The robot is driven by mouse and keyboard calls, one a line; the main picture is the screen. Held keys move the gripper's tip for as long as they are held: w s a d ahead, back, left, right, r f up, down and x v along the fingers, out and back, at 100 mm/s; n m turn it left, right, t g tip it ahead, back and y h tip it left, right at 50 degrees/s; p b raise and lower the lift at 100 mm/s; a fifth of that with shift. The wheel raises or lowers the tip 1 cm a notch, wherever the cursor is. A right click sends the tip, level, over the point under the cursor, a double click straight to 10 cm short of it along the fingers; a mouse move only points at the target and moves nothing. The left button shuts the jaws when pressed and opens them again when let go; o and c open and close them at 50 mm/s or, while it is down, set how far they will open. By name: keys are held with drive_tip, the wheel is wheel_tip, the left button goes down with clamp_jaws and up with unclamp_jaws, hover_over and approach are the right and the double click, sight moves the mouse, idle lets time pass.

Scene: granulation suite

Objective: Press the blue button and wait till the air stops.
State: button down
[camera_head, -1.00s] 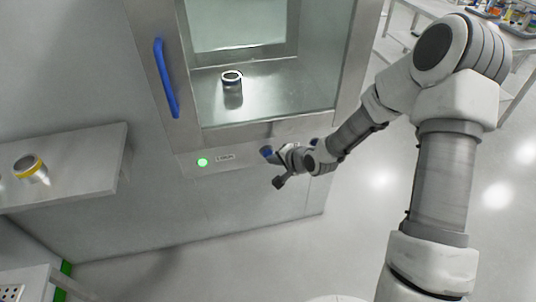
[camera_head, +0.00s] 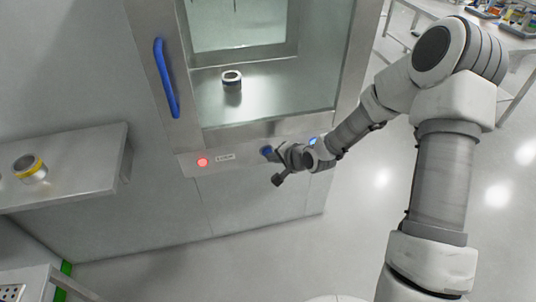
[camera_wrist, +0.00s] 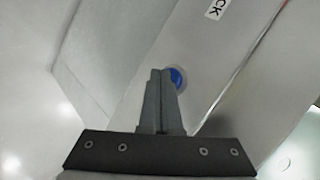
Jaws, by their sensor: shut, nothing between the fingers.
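The blue button (camera_head: 266,151) sits on the steel front panel below the chamber window, right of a small label. In the wrist view the button (camera_wrist: 177,77) shows just behind my fingertips, which cover its left part. My gripper (camera_head: 274,155) is shut and empty, its tips at the button. Whether they touch it or how far it is pushed in, I cannot tell. In the wrist view my gripper (camera_wrist: 159,74) has its fingers together. A round indicator lamp (camera_head: 202,161) on the panel glows red.
A metal can (camera_head: 232,81) stands inside the steel chamber (camera_head: 280,95), with thin dark streaks above it at the back. A blue handle (camera_head: 165,78) is at the chamber's left. A shelf (camera_head: 85,175) at left holds a yellow-banded can (camera_head: 30,168). The floor at right is clear.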

drive_tip(key=shift+s, duration=0.15)
drive_tip(key=shift+s+d, duration=0.25)
drive_tip(key=shift+s, duration=0.45)
drive_tip(key=s, duration=0.2)
drive_tip(key=s+d, duration=0.1)
drive_tip(key=s, duration=0.1)
drive_tip(key=shift+s+d, duration=0.2)
drive_tip(key=shift+s, duration=0.2)
idle(0.4)
